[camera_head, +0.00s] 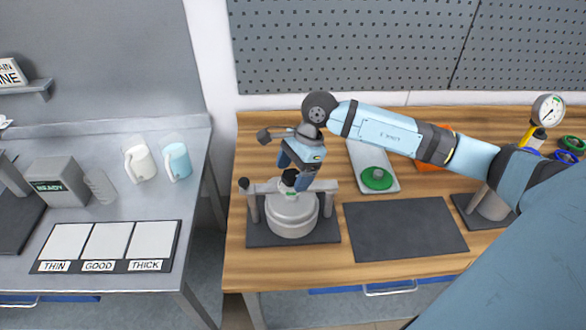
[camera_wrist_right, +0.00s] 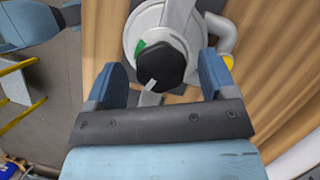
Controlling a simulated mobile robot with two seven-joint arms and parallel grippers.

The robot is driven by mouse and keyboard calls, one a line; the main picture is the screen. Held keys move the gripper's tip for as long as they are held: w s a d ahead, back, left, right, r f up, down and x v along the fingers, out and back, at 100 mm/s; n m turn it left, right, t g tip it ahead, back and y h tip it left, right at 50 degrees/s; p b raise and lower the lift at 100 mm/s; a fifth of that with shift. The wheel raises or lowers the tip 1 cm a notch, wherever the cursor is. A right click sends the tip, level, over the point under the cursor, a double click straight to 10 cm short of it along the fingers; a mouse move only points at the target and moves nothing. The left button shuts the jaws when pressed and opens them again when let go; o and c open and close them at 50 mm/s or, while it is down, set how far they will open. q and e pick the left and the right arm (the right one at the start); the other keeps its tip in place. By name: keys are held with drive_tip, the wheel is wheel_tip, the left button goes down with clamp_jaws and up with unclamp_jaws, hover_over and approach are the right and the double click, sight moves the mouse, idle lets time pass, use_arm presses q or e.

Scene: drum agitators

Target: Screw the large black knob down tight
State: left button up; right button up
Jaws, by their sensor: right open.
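The large black knob (camera_wrist_right: 160,64) sits on top of the grey metal drum lid, with a green mark and a light pointer at its edge in the right wrist view. In the head view the knob (camera_head: 290,176) is partly hidden by my gripper, above the grey drum (camera_head: 292,217) on a dark mat. My right gripper (camera_head: 294,180) points down over the knob. In the wrist view its two blue fingers (camera_wrist_right: 163,80) are apart, one on each side of the knob, with gaps between. My left gripper is not in view.
A crossbar with upright posts (camera_head: 254,207) flanks the drum. A white tray with a green knob (camera_head: 376,178) lies behind an empty dark mat (camera_head: 405,229). A gauge (camera_head: 548,110) stands at the right. A grey bench with mugs (camera_head: 139,163) is at the left.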

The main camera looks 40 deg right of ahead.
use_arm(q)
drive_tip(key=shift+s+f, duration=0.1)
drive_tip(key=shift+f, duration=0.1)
use_arm(e)
drive_tip(key=shift+f, duration=0.1)
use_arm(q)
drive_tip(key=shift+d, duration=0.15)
use_arm(e)
drive_tip(key=c, duration=0.9)
use_arm(q)
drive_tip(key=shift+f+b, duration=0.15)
drive_tip(key=shift+b, duration=0.15)
use_arm(e)
drive_tip(key=shift+f, duration=0.1)
drive_tip(key=shift+c, duration=0.2)
